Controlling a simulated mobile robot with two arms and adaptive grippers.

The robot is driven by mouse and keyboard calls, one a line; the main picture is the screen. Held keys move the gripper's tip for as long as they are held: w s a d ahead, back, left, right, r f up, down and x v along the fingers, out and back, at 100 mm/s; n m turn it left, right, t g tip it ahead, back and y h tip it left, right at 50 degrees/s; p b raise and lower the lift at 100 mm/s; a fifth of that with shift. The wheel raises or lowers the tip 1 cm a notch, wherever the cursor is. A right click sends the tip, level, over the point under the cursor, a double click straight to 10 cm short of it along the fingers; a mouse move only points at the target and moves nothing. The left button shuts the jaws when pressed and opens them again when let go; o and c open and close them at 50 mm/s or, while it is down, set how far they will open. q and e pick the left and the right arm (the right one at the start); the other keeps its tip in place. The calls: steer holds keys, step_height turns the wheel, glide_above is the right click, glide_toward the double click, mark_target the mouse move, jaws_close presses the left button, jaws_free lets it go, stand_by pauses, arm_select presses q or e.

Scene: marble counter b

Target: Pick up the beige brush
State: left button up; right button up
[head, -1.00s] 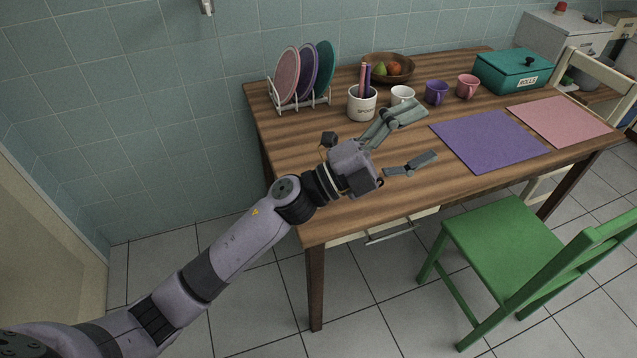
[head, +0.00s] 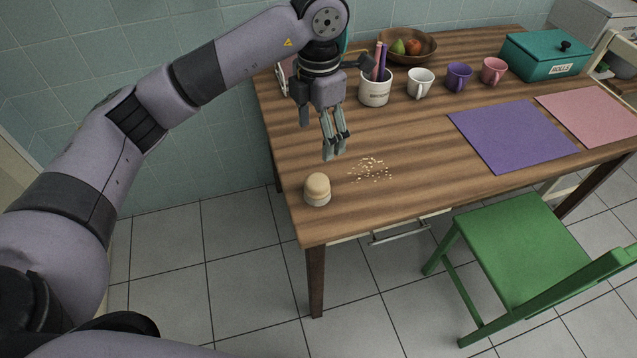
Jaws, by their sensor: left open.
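The beige brush (head: 317,189) is a small, round-topped thing with a paler lower band. It stands upright near the left front corner of the wooden table. My left gripper (head: 318,141) points downward above the table, a little beyond and above the brush. Its fingers are spread and empty, and it is apart from the brush. My right gripper is not in view.
Pale crumbs (head: 372,170) lie scattered right of the brush. A white utensil pot (head: 375,90) and white (head: 420,83), purple (head: 458,78) and pink (head: 494,71) mugs stand farther back. A purple mat (head: 513,135) lies to the right. A green chair (head: 510,245) stands in front.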

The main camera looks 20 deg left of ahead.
mark_target(317, 179)
arm_select(q)
step_height(317, 179, down, 10)
steer(key=shift+s+f+p, duration=0.1)
steer(key=shift+f+p, duration=0.1)
steer(key=shift+p, duration=0.3)
steer(key=f, duration=0.3)
steer(key=f+p, duration=0.1)
steer(key=f, duration=0.1)
steer(key=shift+s, duration=0.35)
steer(key=shift+f, duration=0.2)
steer(key=shift+c, duration=0.3)
steer(key=c, duration=1.2)
